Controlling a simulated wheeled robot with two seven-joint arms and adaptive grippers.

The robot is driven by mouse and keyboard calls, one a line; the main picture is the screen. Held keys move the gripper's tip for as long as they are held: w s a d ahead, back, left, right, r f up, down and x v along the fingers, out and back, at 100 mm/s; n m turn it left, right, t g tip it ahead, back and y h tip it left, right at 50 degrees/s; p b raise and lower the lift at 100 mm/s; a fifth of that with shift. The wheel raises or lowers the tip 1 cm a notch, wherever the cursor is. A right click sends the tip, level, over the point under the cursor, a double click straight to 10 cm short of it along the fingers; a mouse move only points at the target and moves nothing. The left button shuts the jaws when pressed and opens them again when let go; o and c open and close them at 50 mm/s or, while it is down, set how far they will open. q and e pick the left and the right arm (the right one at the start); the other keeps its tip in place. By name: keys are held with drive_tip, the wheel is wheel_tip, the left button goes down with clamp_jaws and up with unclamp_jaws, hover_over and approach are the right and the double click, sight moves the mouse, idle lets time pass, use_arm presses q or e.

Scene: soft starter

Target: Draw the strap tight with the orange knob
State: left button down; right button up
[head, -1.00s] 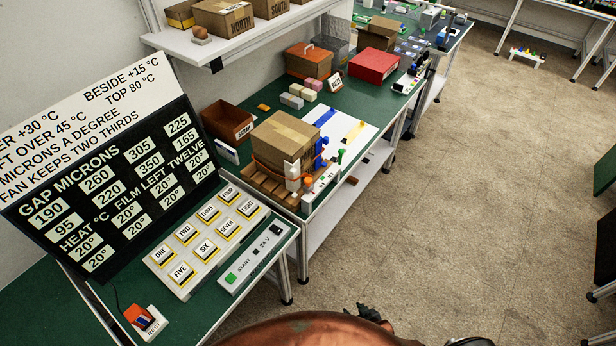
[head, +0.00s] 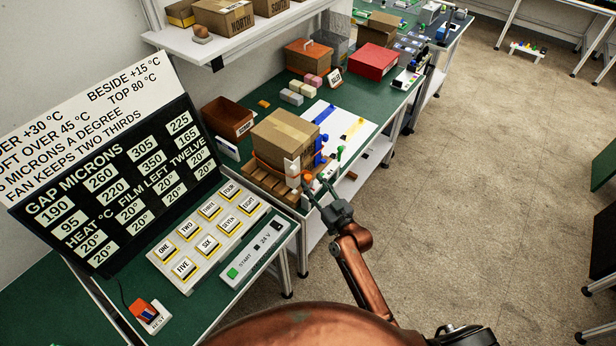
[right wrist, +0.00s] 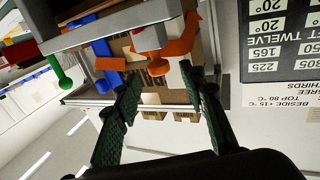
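The orange knob (head: 307,178) is at the front of a white bracket (head: 292,168) beside a cardboard box (head: 284,136). The box sits on a wooden pallet (head: 268,188), with a thin orange-brown strap (head: 262,162) around its lower part. My right gripper (head: 316,194) is just in front of the knob. In the right wrist view, its two green-padded fingers (right wrist: 160,82) stand apart, with orange parts (right wrist: 178,46) beyond and between the tips. No hold on the knob shows. My left gripper is out of view.
A blue upright part (head: 320,148) and a green knob (head: 340,152) stand right of the box. A button panel (head: 208,243) and a black sign board (head: 120,190) are at the left. A brown bin (head: 228,118) is behind.

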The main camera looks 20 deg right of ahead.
sight(310, 180)
drive_tip(key=x, duration=0.3)
drive_tip(key=shift+w+a, duration=0.1)
drive_tip(key=shift+w, duration=0.15)
drive_tip(key=shift+w+f, duration=0.1)
drive_tip(key=shift+w, duration=0.25)
drive_tip(key=c, duration=0.5)
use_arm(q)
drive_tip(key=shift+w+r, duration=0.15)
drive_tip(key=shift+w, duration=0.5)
use_arm(e)
clamp_jaws()
